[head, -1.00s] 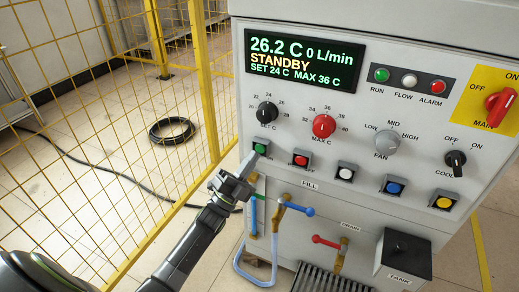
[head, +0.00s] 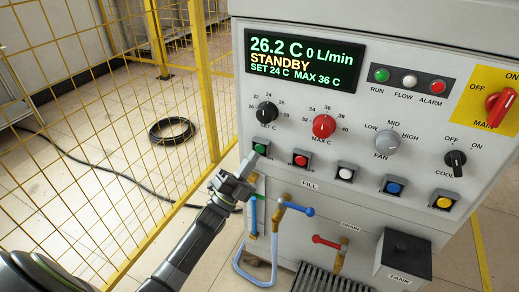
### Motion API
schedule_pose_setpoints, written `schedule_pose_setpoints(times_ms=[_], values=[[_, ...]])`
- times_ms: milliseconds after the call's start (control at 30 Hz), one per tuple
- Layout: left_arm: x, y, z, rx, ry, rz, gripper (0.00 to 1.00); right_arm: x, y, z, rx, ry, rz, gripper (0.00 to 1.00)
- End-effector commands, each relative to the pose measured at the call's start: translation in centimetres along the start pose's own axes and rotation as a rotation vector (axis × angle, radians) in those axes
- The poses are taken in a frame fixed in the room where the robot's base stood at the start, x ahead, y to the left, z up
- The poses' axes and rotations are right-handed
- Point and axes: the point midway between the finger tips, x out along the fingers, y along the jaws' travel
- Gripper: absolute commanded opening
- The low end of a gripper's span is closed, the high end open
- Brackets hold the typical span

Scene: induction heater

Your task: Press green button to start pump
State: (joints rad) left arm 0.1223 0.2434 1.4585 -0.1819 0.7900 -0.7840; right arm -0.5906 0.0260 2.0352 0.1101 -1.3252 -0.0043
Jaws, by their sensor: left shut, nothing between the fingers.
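The green button (head: 261,149) sits at the left end of a row of square buttons on the grey panel. My left gripper (head: 250,161) is shut and empty. Its fingertips point up at the green button's lower left edge and look very close to it; I cannot tell whether they touch. The display (head: 304,61) reads 26.2 C, 0 L/min, STANDBY, SET 24 C, MAX 36 C. My right gripper is not in view.
A red button (head: 301,159) is just right of the green one. Knobs sit above the row, including a black one (head: 266,112). Below are a blue-handled valve (head: 294,207) and hose (head: 246,268). A yellow mesh fence (head: 205,80) stands at left.

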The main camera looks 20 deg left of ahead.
Motion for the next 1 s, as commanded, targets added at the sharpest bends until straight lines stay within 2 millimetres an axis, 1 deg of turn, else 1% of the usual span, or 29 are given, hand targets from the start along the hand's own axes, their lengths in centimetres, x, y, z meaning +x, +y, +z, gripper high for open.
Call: schedule_pose_setpoints(times_ms=[333,1000], values=[[0.52,0.44,0.42,0.0,0.0,0.0,0.0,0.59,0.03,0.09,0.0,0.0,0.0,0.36],[0.82,0.59,0.6,0.0,0.001,0.0,0.0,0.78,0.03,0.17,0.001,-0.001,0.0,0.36]])
